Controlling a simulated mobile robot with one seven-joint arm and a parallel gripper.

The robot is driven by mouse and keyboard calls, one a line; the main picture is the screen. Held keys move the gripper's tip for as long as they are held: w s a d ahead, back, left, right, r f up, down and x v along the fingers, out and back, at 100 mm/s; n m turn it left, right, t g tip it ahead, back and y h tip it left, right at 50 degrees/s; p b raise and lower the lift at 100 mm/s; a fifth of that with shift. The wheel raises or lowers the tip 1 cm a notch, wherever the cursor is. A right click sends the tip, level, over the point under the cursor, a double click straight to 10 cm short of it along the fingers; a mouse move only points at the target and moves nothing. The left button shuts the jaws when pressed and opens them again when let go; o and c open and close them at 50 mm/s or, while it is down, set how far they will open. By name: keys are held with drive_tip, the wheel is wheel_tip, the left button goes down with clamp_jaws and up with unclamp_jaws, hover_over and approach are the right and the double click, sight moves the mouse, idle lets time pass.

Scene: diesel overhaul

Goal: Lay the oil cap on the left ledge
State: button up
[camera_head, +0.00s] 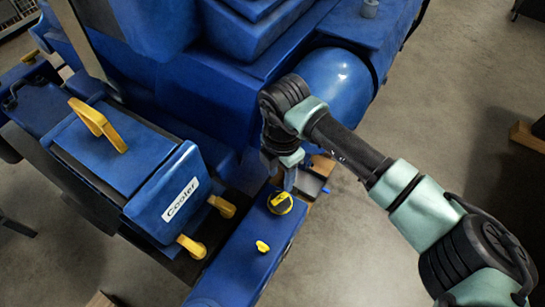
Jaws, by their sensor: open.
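A round yellow cap (280,202) with a dark mark across its top, which looks like the oil cap, sits on the far end of a long blue ledge (232,275). My gripper (289,183) points down just behind this cap. One finger shows close to the cap's upper edge; the other finger is hidden, and I cannot tell whether they touch it. My gripper is open. I cannot tell from this view which surface is the left ledge.
A smaller yellow knob (262,246) stands on the same blue ledge. A blue box labelled "Cooler" (125,165), with a yellow handle (97,124) and yellow fittings (192,246), is to the left. The blue engine (240,65) fills the back.

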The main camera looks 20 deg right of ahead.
sight(280, 197)
drive_tip(key=shift+s+f+b, duration=0.2)
drive_tip(key=shift+s+b, duration=0.1)
drive_tip(key=shift+s, duration=0.1)
drive_tip(key=shift+s+f+b, duration=0.1)
drive_tip(key=shift+f+b, duration=0.2)
drive_tip(key=shift+f, duration=0.05)
drive_tip(key=f+b, duration=0.2)
drive_tip(key=f, duration=0.1)
drive_tip(key=f+b, duration=0.3)
drive_tip(key=f, duration=0.1)
drive_tip(key=shift+w+f, duration=0.2)
drive_tip(key=shift+f, duration=0.1)
drive_tip(key=shift+a, duration=0.1)
clamp_jaws()
idle(0.7)
